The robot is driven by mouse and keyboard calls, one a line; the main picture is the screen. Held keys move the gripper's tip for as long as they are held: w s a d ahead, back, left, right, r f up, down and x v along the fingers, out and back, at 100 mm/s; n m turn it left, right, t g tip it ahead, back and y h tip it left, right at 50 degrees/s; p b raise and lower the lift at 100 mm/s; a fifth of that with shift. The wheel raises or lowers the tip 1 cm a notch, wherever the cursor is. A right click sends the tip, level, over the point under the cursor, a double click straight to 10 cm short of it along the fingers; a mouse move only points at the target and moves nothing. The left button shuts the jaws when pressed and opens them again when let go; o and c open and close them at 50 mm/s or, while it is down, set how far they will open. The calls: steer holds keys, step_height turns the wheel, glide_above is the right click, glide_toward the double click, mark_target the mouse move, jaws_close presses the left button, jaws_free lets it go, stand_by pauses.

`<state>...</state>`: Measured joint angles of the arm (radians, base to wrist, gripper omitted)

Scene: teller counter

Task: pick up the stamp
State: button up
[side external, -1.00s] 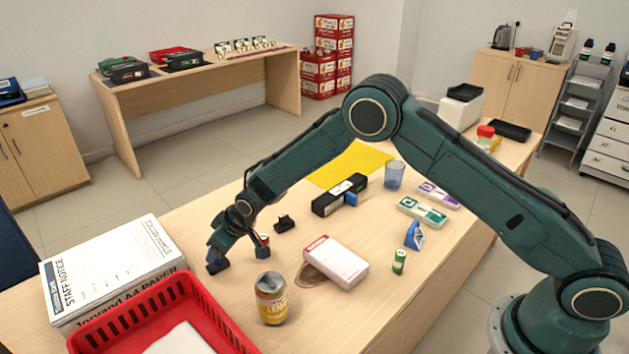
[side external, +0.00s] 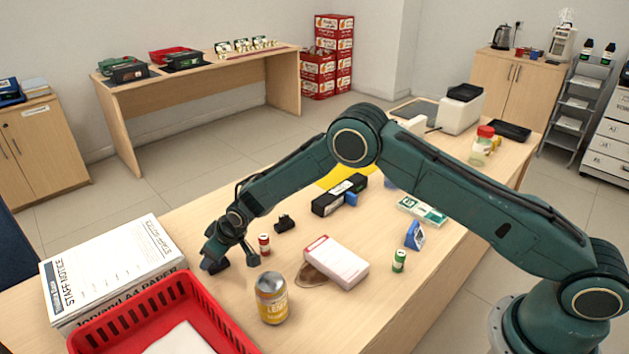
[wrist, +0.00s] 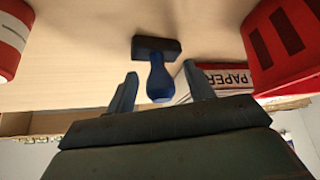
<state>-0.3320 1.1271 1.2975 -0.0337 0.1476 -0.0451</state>
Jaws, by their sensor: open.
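The stamp (wrist: 158,66) has a dark rectangular base and a rounded blue handle. In the wrist view its handle points toward my gripper (wrist: 161,88) and lies between the two parted fingers, with a gap on each side. My gripper is open and holds nothing. In the side view my gripper (side external: 232,262) is low over the near left part of the counter, close to the paper stack. The stamp (side external: 214,267) shows there as a small dark shape, partly hidden by my gripper.
A red and white cylinder (side external: 264,244) and a yellow can (side external: 272,299) stand to the right of my gripper. A red basket (side external: 185,290) and a paper stack (side external: 110,268) are nearby on the left. A small black object (side external: 285,223) lies behind.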

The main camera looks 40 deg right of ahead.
steer(key=shift+c, duration=0.4)
steer(key=c, duration=1)
steer(key=shift+r, duration=0.1)
step_height(320, 180, up, 20)
stand_by(0.3)
